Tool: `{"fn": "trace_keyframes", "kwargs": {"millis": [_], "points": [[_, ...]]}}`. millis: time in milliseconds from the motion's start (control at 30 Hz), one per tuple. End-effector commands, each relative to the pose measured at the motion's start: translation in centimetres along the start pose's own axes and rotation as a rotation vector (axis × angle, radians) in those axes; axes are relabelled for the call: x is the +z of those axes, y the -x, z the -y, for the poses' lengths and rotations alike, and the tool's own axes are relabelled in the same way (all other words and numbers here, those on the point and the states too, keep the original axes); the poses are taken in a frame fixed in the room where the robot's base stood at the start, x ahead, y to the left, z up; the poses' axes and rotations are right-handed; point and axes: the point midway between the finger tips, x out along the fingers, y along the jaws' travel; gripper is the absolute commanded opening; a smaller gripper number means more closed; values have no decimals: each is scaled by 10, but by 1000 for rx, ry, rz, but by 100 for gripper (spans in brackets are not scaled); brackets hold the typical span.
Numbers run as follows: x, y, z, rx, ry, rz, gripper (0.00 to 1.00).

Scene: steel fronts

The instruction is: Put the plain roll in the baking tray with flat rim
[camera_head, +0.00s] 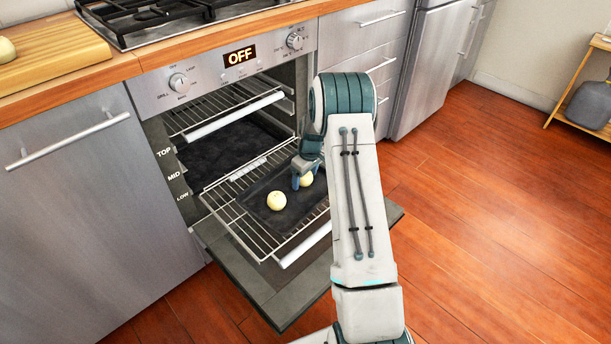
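A dark baking tray (291,213) lies on the pulled-out wire rack of the open oven; the make of its rim is too small to tell. One pale, plain-looking roll (277,201) rests on the tray. A second pale roll (306,180) is at my gripper (302,182), at the tray's far right part. My gripper points down there, with a blue finger at this roll's left side. My arm hides the rest, so I cannot tell whether the fingers are closed on it. A third pale roll (6,50) sits on the wooden board at the far left.
The oven door (265,290) hangs open below the pulled-out rack (240,228). Another rack (215,106) is above it. The wooden board (55,56) lies on the counter beside the hob (165,18).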

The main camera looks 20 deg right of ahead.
Motion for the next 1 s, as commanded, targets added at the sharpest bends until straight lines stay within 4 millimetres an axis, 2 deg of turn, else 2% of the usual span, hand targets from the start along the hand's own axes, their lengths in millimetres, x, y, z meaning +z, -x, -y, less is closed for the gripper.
{"fn": "trace_keyframes", "kwargs": {"millis": [200,333,733,1000], "points": [[0,1,0,0,0,0,73],[-1,11,0,1,0,-1,73],[-1,94,0,1,0,-2,73],[-1,123,1,0,-1,0,73]]}}
